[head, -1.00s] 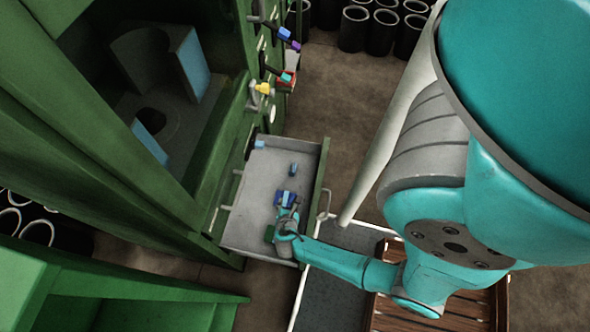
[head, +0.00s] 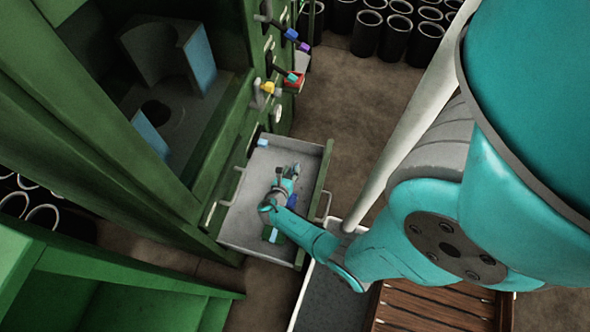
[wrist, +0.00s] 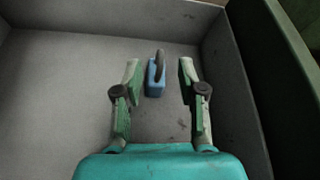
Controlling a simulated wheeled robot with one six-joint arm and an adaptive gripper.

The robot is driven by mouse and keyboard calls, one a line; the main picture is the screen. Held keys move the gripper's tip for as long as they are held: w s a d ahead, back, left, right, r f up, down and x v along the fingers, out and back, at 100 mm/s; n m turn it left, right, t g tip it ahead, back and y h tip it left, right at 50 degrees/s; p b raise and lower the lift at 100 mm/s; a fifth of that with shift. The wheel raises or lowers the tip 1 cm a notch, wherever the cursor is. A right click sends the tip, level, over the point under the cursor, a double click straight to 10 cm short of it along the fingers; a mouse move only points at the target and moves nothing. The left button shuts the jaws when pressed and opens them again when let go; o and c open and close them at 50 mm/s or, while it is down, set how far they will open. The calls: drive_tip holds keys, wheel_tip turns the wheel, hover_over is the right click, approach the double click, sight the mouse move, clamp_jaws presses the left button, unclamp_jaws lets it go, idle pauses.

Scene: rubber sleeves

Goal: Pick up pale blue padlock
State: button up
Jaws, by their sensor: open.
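The pale blue padlock (wrist: 155,80) stands on the floor of the open grey drawer (wrist: 60,90), its dark shackle upward, in the wrist view. My gripper (wrist: 160,72) is open, one finger on each side of the padlock, with gaps on both sides. It holds nothing.
A dark blue item (head: 292,200) is partly hidden beside my arm. Drawer walls surround the space. The green cabinet (head: 215,160) with coloured items on its front stands to the left.

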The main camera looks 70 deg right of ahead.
sight(295, 164)
drive_tip(key=shift+x, duration=2.75)
clamp_jaws()
